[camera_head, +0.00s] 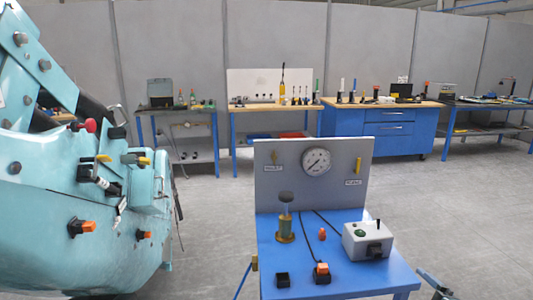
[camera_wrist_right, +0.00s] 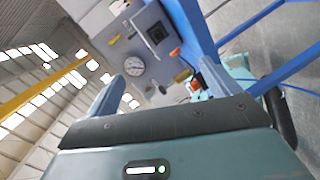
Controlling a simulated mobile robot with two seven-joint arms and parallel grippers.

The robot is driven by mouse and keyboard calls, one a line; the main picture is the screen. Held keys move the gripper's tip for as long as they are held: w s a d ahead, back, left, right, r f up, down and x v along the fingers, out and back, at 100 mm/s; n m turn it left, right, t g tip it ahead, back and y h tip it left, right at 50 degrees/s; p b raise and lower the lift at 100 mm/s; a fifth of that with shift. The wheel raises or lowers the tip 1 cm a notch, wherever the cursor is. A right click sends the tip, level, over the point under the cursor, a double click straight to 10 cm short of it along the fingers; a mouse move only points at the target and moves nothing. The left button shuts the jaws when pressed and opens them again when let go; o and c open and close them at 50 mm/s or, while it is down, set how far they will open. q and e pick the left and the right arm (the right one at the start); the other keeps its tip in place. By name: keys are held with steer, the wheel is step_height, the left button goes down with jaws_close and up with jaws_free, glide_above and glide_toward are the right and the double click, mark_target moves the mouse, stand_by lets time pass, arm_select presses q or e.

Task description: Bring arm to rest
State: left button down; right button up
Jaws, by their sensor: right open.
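My right gripper shows in the right wrist view (camera_wrist_right: 160,82), with its two grey-blue fingers spread apart and nothing between them. In the head view, a dark piece at the lower right edge of the blue bench (camera_head: 435,285) seems to be part of my right arm or gripper; its fingers are not clear there. In the tilted wrist view, the bench's panel with its gauge (camera_wrist_right: 133,68) lies beyond the fingers. I see no contact with the bench. My left gripper is not in view.
A blue bench (camera_head: 335,284) stands ahead, bearing a gauge panel (camera_head: 340,182), a brass fitting (camera_head: 285,228) and a grey control box (camera_head: 367,241). A teal coaster car (camera_head: 60,210) fills the left. Workbenches line the back wall. Grey floor is open at the right.

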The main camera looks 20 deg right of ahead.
steer(key=s+a+f+m+g+y, duration=0.1)
steer(key=s+a+f+m, duration=0.1)
steer(key=a+f, duration=0.4)
steer(key=s+a+f+m+g+y, duration=0.1)
steer(key=s+a+f+m+g, duration=0.1)
steer(key=a+f, duration=0.4)
steer(key=shift+s+a+f+m+y, duration=0.3)
steer(key=shift+s+a+m, duration=0.3)
steer(key=shift+s+a, duration=0.35)
steer(key=s+a+f+m+y, duration=0.1)
steer(key=s+a, duration=0.1)
steer(key=a, duration=0.3)
steer(key=s+a+f+m+g+y, duration=0.1)
steer(key=s+a+f, duration=0.1)
steer(key=a, duration=0.3)
steer(key=s+a+f+m+g+y, duration=0.1)
steer(key=a+m, duration=0.1)
steer(key=a, duration=0.3)
steer(key=shift+s+a+f, duration=0.2)
steer(key=shift+s+a, duration=0.2)
steer(key=shift+c, duration=0.3)
